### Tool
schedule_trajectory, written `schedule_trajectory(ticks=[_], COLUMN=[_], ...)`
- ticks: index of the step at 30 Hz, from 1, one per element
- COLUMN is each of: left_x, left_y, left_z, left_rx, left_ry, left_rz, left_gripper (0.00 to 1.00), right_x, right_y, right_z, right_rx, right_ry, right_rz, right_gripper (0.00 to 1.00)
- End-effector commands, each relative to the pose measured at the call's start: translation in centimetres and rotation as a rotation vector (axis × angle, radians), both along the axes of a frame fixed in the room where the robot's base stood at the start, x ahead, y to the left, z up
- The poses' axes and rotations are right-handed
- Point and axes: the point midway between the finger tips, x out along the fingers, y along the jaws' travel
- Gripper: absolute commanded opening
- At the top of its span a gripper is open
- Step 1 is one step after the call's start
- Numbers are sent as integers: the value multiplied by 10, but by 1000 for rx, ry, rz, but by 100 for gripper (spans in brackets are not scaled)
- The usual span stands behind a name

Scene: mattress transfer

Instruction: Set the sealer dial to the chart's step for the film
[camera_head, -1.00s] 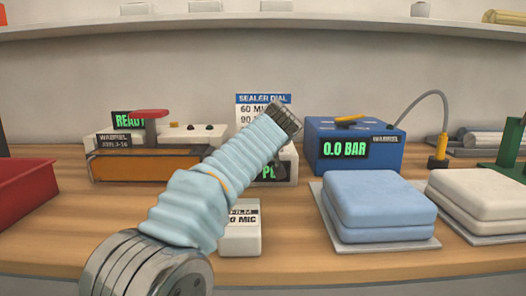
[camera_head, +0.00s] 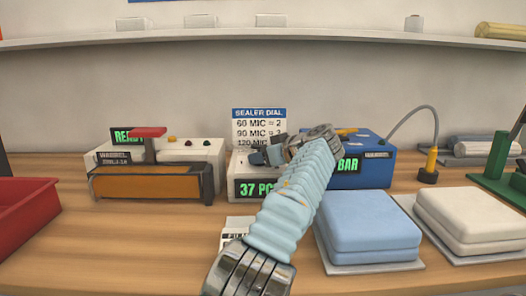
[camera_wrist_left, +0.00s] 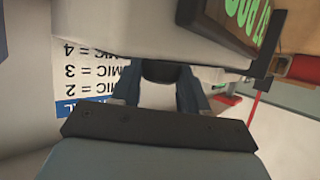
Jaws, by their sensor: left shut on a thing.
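The sealer (camera_head: 150,172) stands at the left of the bench, with a red handle, a READY display and small knobs on top. The chart (camera_head: 259,127) behind the bench middle reads 60 MIC = 2, 90 MIC = 3; its 120 line is partly covered, and the chart shows upside down in the left wrist view (camera_wrist_left: 88,75). The film card (camera_head: 236,223) is mostly hidden by my arm. My left gripper (camera_head: 262,157) is above the white counter box (camera_head: 240,190) reading 37 PCS. Its fingers (camera_wrist_left: 160,92) are shut on a small dark thing (camera_wrist_left: 165,72) I cannot identify.
A blue pressure box (camera_head: 362,178), partly covered by my arm, stands right of the counter. Blue (camera_head: 368,222) and cream (camera_head: 475,215) pads lie at the right. A red bin (camera_head: 25,207) is at the left. Clear bench lies in front of the sealer.

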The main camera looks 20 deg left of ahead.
Motion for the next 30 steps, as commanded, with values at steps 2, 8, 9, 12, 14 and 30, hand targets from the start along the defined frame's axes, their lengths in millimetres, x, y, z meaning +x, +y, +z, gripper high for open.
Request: schedule_trajectory(ticks=[2,8,9,12,14,30], left_x=[0,0,0,0,0,1], left_y=[0,0,0,0,0,1], left_z=[0,-1,-1,-1,-1,17], left_rx=[0,-1,-1,-1,-1,-2], left_ry=[0,0,0,0,1,-2], left_rz=[5,7,7,7,6,7], left_gripper=[13,13,13,13,53,69], right_x=[0,0,0,0,0,0], right_y=[0,0,0,0,0,0], right_z=[1,1,1,1,1,12], right_rx=[0,0,0,0,0,1], right_ry=[0,0,0,0,0,0], right_rz=[0,0,0,0,0,1], right_gripper=[43,43,43,43,43,43])
